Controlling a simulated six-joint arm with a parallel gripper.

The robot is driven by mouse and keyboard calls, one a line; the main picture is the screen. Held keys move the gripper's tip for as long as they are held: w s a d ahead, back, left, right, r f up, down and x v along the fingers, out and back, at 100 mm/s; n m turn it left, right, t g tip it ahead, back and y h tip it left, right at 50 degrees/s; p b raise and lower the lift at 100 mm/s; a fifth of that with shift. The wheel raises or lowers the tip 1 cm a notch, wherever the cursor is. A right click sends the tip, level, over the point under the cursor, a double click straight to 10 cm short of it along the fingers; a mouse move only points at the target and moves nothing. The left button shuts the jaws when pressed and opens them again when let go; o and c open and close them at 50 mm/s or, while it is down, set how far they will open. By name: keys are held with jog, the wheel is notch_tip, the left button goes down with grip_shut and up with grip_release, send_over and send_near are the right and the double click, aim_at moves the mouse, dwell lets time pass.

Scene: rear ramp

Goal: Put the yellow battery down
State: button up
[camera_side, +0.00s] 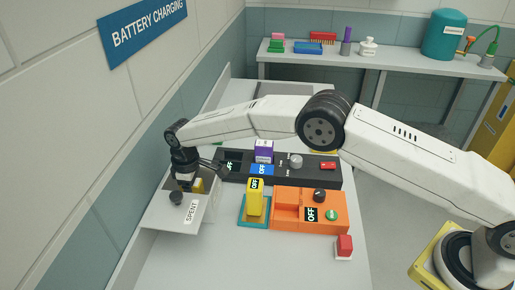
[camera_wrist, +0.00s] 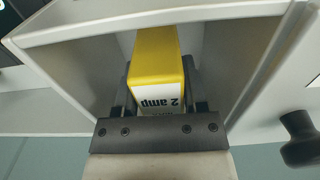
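The yellow battery (camera_wrist: 155,60) with a white "2 amp" label is between the two dark fingers of my gripper (camera_wrist: 160,95). The fingers lie along both sides of it, with no clear gap. The battery is inside a grey bin (camera_wrist: 75,28), whose walls show on both sides in the wrist view. In the side view my gripper (camera_side: 190,180) is down in this bin, marked "SPENT" (camera_side: 191,212), and the battery (camera_side: 199,186) is mostly hidden. Whether its underside touches the bin floor cannot be seen.
A yellow block marked "OFF" (camera_side: 255,197) stands on a teal pad (camera_side: 253,224) right of the bin. An orange unit (camera_side: 285,222) and a black panel (camera_side: 318,178) with a purple block (camera_side: 264,150) are nearby. A dark knob (camera_wrist: 302,138) sticks out beside the bin.

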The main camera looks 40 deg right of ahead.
jog(key=o, duration=0.4)
jog(key=shift+c, duration=0.2)
jog(key=shift+r, duration=0.15)
notch_tip(320, 180, up, 12)
jog(key=shift+r, duration=0.1)
dwell(0.4)
jog(key=shift+d, duration=0.1)
dwell(0.4)
